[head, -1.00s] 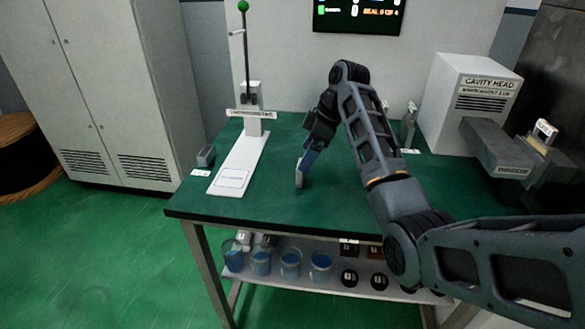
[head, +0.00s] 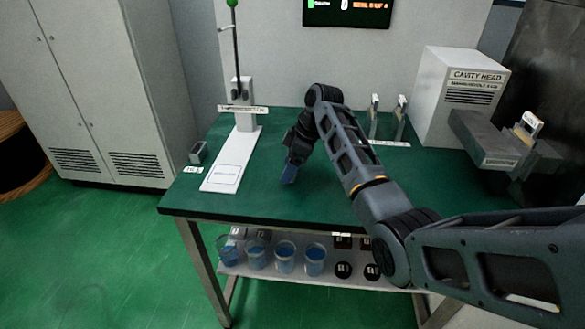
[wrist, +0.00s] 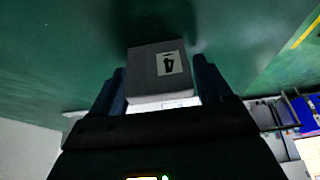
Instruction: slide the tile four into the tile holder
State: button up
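The tile four, a grey block with a white label marked 4, shows in the wrist view (wrist: 148,72). It sits between the two fingers of my gripper (wrist: 160,85), which close against its sides. In the head view my gripper (head: 289,174) points down over the middle of the green table; I cannot make out the tile there. I cannot tell for sure which thing is the tile holder. A dark grey stepped fixture (head: 500,140) at the right carries a pale block with a dark mark (head: 531,124).
A white press stand (head: 225,175) with a green-knobbed lever and a small grey block (head: 198,152) are at left. Two upright pieces (head: 400,118) stand at the back. The white cavity head box (head: 463,95) is at right.

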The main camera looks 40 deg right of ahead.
jog(key=c, duration=0.8)
jog(key=shift+r, duration=0.1)
